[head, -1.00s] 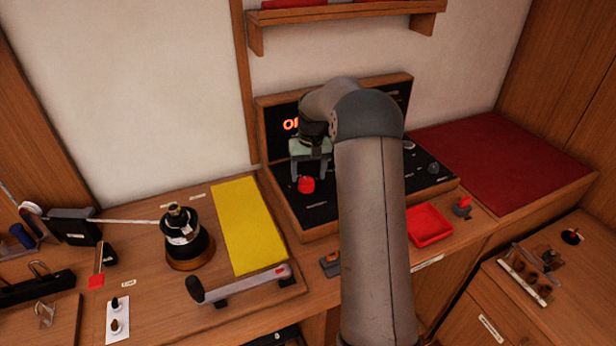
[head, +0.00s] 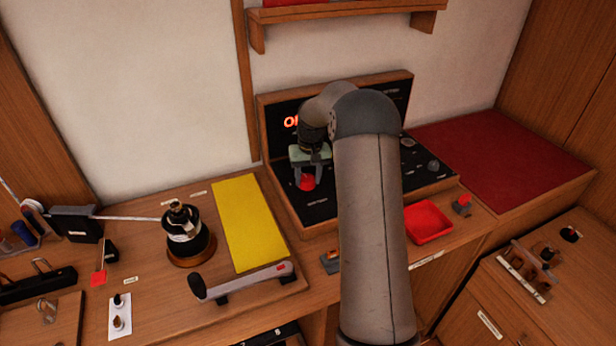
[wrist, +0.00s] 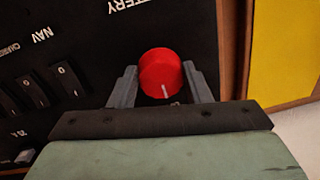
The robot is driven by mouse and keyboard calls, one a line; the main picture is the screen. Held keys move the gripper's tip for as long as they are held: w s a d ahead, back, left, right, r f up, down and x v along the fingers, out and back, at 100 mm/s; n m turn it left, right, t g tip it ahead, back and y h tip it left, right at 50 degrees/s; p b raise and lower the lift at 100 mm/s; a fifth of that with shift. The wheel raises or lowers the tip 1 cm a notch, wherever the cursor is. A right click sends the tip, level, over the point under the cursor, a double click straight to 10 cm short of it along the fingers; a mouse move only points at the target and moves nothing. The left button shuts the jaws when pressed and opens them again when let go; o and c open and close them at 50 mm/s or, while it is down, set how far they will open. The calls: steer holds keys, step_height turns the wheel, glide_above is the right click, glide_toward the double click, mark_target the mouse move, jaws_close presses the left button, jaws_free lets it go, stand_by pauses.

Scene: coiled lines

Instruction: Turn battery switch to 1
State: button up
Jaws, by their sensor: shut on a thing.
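The battery switch is a round red knob (head: 307,182) on the black panel (head: 322,207) in the wooden console. In the wrist view the red knob (wrist: 161,74) shows a white pointer line at its lower edge, and part of the lettering "BATTERY" is on the panel beyond it. My gripper (head: 306,180) is lowered over the knob. In the wrist view its two grey fingers (wrist: 161,86) stand on either side of the knob, shut on it. The position numbers around the knob are mostly hidden by the gripper.
Black rocker switches (wrist: 50,90) sit beside the knob, near a "NAV" label. A red tray (head: 428,222) lies right of my arm. A shelf (head: 346,12) hangs above.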

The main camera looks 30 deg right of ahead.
mark_target(309, 176)
steer(key=shift+n, duration=0.4)
steer(key=n+b, duration=0.1)
steer(key=n, duration=0.3)
steer(key=shift+w+d+n, duration=0.1)
steer(key=shift+n, duration=0.3)
steer(key=n, duration=0.6)
steer(key=shift+w+r+g, duration=0.1)
steer(key=shift+g, duration=0.2)
steer(key=o, duration=1)
steer(key=r, duration=0.5)
steer(key=r+b, duration=0.1)
steer(key=r, duration=1.1)
steer(key=shift+w+d+r, duration=0.15)
steer(key=shift+w+d, duration=0.2)
steer(key=shift+d, duration=0.05)
